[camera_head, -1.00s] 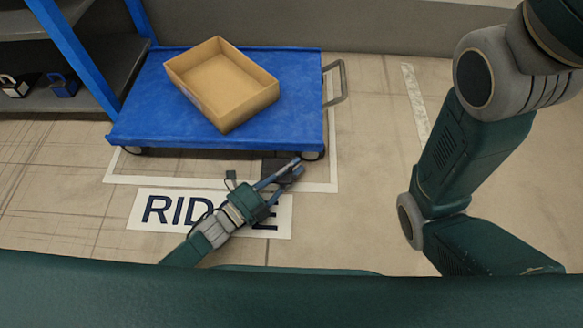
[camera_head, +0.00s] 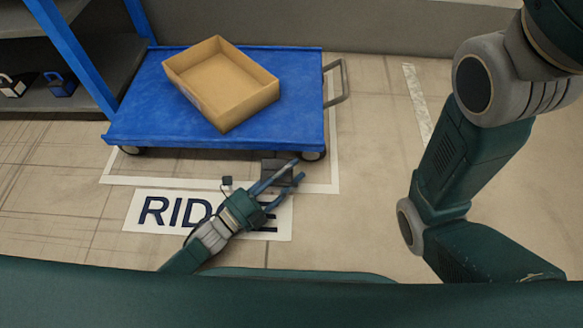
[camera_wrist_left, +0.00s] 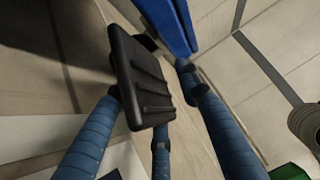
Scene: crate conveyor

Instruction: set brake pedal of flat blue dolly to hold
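The flat blue dolly (camera_head: 145,125) stands on the floor and bears an open cardboard box. Its brake pedal (camera_head: 277,167), a dark plate, is at the dolly's front edge beside the right front wheel. The pedal (camera_wrist_left: 143,85) looks large and ribbed in the left wrist view. My left gripper (camera_head: 297,170) is open at the pedal, its fingers spread and partly covering it in the head view. In the wrist view the pedal shows between the fingers; I cannot tell whether they touch it. The pedal's setting is unclear. My right arm shows, but its gripper does not.
The cardboard box (camera_head: 218,88) lies turned at an angle on the dolly. A grey handle (camera_head: 336,82) is at the dolly's right end. A blue-framed shelf (camera_head: 90,75) stands at the left. A floor sign (camera_head: 150,212) lies in front; the floor to the right is clear.

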